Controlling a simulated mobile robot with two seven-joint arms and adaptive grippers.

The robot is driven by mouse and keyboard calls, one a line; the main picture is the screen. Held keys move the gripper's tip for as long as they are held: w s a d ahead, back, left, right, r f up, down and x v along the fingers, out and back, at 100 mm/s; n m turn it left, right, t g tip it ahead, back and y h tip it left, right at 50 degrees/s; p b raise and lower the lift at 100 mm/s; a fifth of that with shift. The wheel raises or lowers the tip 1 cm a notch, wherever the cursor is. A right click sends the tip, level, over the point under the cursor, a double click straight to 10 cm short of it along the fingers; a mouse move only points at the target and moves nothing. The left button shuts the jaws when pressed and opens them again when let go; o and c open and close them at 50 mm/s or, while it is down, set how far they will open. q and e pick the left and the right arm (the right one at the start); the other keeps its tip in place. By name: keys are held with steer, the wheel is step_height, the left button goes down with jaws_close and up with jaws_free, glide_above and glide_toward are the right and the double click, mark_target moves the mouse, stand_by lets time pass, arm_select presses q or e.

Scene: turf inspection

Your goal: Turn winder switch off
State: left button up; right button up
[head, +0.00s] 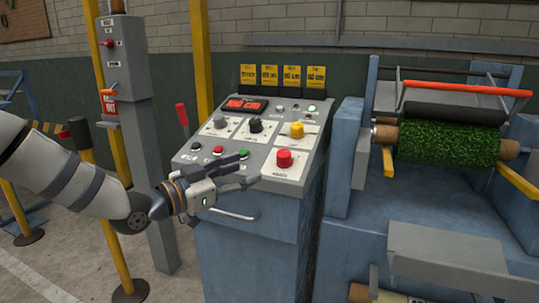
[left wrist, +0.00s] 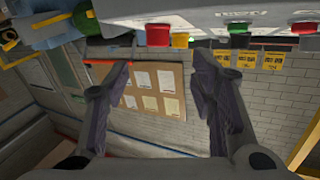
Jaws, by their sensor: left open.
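A sloped grey control panel (head: 270,113) stands on a blue cabinet. It carries a grey knob (head: 220,122), a black knob (head: 256,126), a yellow knob (head: 297,130) and a red knob (head: 284,159), each on a white plate. The labels are too small to read, so I cannot tell which is the winder switch. My left gripper (head: 251,167) is open and empty at the panel's front edge, left of the red knob, partly covering the lower left. In the left wrist view the open fingers (left wrist: 161,80) are apart, with red (left wrist: 181,40) and other controls above them. My right gripper is not in view.
A handle (head: 232,215) is on the cabinet front, below my gripper. A grey post with a switch box (head: 123,60) and yellow poles stand at left. The blue machine with a green turf roll (head: 448,143) stands at right.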

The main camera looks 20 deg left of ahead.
mark_target(283, 153)
arm_select(q)
steer(key=b+x, duration=0.1)
steer(key=x, duration=0.4)
steer(key=b+x, duration=0.1)
steer(key=x, duration=0.5)
steer(key=shift+d+r, duration=0.25)
steer(key=shift+d, duration=0.05)
steer(key=shift+w+d+r, duration=0.15)
steer(key=shift+w+d, duration=0.05)
steer(key=shift+w, duration=0.1)
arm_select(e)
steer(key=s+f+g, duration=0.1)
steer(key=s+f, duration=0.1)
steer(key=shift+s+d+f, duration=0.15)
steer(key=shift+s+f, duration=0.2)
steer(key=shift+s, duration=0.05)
arm_select(q)
steer(key=c, duration=1.2)
